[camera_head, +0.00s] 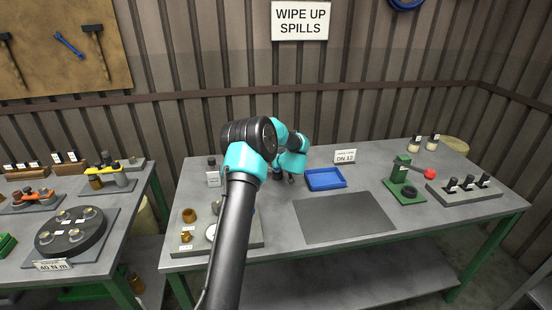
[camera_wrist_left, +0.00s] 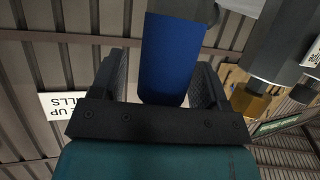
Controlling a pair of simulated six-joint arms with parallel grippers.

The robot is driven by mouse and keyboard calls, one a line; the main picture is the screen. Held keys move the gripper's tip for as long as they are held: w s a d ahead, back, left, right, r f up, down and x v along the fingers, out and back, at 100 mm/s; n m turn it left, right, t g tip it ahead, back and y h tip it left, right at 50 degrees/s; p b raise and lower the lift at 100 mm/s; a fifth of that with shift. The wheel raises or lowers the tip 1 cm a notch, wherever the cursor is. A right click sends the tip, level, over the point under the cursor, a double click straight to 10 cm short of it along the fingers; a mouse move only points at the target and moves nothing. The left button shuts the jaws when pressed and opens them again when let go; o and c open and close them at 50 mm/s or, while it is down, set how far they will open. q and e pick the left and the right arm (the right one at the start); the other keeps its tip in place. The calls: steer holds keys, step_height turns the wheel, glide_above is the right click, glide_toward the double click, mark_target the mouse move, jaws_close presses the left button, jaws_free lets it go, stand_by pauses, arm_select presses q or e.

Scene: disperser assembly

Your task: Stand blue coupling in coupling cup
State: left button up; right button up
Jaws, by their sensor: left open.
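The blue coupling (camera_wrist_left: 170,58) stands between the two fingers of my left gripper (camera_wrist_left: 160,85) in the left wrist view. A gap shows between it and the left-hand finger; the right-hand finger is close to it. The gripper is open. A dark part (camera_wrist_left: 182,8) is at the coupling's far end; I cannot tell whether it belongs to the coupling or is a cup. In the head view my left gripper (camera_head: 285,178) is low over the back of the table, left of the blue tray, and mostly hidden by my arm. The coupling cup cannot be made out. My right gripper is not in view.
The blue tray (camera_head: 325,179) and a dark mat (camera_head: 345,218) lie on the table (camera_head: 430,238). A labelled bottle (camera_head: 213,175) stands at the left. A green press with a red knob (camera_head: 430,174) and a rack (camera_head: 465,194) are at the right.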

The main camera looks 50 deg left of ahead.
arm_select(q)
steer(key=shift+d, duration=0.1)
steer(key=v, duration=1.7)
steer(key=shift+d, duration=0.1)
steer(key=shift+r, duration=0.1)
